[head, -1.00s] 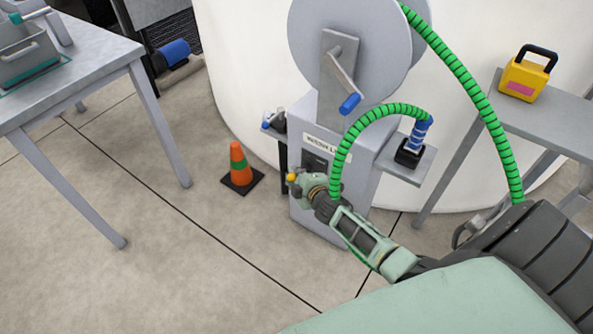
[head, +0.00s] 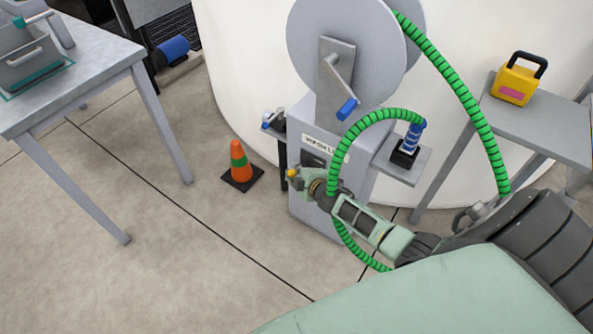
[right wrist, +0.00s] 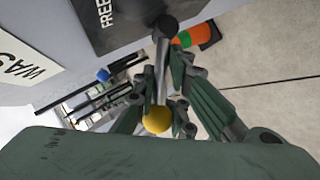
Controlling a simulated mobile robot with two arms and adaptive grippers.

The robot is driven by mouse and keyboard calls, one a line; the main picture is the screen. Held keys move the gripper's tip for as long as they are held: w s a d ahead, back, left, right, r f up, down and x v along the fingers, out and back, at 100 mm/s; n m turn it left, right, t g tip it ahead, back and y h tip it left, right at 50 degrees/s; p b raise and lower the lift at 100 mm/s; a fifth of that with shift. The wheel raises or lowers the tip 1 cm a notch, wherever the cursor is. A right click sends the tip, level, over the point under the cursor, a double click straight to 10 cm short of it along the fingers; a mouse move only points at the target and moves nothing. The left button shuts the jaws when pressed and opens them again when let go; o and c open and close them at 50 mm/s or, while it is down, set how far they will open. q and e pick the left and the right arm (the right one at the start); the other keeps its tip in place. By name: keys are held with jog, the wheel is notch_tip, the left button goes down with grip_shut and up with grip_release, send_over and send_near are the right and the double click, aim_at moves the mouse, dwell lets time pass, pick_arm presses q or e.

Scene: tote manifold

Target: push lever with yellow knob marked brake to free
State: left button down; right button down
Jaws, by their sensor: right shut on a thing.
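The lever's yellow knob (right wrist: 158,119) shows between the fingers of my right gripper (right wrist: 160,105) in the right wrist view. Its grey shaft (right wrist: 161,70) runs from a dark pivot beside a dark plate (right wrist: 112,22) marked FREE. In the head view the yellow knob (head: 293,173) shows at the tip of my right gripper (head: 302,180), at the front of the grey reel stand (head: 315,218). My right gripper is shut on the lever near its knob. The rest of the plate's marking is cut off. My left gripper is out of view.
A green ribbed hose (head: 455,75) loops from the reel (head: 345,50) and passes by my right arm. A blue-handled crank (head: 347,109) sticks out above. An orange cone (head: 239,162) stands left of the stand.

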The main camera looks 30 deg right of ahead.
jog(key=shift+d, duration=0.15)
jog(key=c, duration=1.8)
grip_release()
jog(key=v, duration=1.2)
